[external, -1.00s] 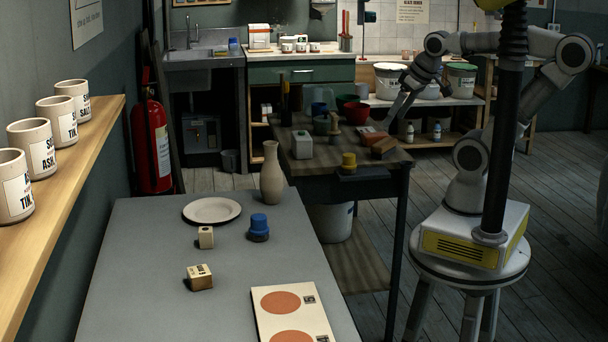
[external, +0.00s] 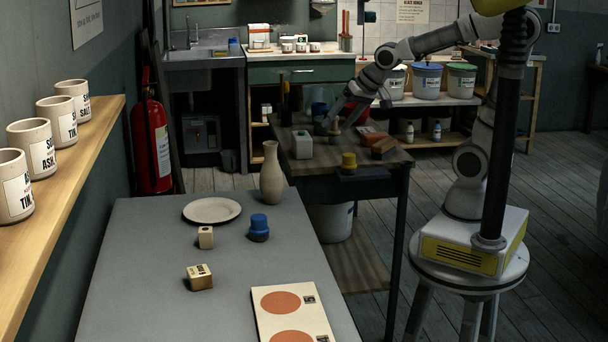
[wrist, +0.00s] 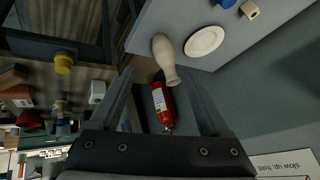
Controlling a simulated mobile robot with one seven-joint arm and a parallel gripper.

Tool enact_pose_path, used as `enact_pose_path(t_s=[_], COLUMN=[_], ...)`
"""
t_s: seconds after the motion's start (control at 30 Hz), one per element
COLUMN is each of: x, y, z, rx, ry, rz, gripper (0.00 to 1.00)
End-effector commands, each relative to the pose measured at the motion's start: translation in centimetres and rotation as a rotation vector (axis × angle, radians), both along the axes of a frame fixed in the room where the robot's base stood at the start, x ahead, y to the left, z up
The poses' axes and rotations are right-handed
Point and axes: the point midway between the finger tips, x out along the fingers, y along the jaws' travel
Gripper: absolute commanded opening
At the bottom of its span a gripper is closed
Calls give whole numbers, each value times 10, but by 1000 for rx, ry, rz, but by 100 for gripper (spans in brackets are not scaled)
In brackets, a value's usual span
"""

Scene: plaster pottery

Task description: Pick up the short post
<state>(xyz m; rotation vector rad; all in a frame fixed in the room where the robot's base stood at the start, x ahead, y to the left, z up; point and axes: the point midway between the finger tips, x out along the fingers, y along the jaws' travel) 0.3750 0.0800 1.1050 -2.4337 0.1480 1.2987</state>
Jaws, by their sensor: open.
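A small tan post (external: 334,129), which I take to be the short post, stands on the dark work table (external: 366,193) among bowls; the arm partly covers it in the external view. In the wrist view a small tan upright thing (wrist: 60,105), likely the same post, is at the left, outside the jaws. My gripper (external: 339,115) is over the far part of that table, near the post in the picture; its distance from it is hard to tell. In the wrist view my gripper (wrist: 156,73) is open, with nothing between its fingers.
The grey table (external: 150,260) holds a tall vase (external: 271,174), a plate (external: 211,210) and a blue-topped piece (external: 258,228).

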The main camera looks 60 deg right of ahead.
Motion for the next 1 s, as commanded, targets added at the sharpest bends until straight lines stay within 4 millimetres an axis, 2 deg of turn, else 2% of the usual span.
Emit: enact_pose_path(t_s=[0.03, 0.1, 0.4, 0.7, 0.9, 1.0], x=[16, 36, 106, 148, 169, 178], y=[15, 37, 141, 245, 299, 318], z=[-12, -22, -69, -115, -143, -155], rx=[47, 126, 558, 1072, 1420, 1573], ry=[2, -7, 39, 220, 399, 488], rz=[-26, -73, -310, -634, -914, -1055], gripper=[80, 80, 80, 80, 80, 80])
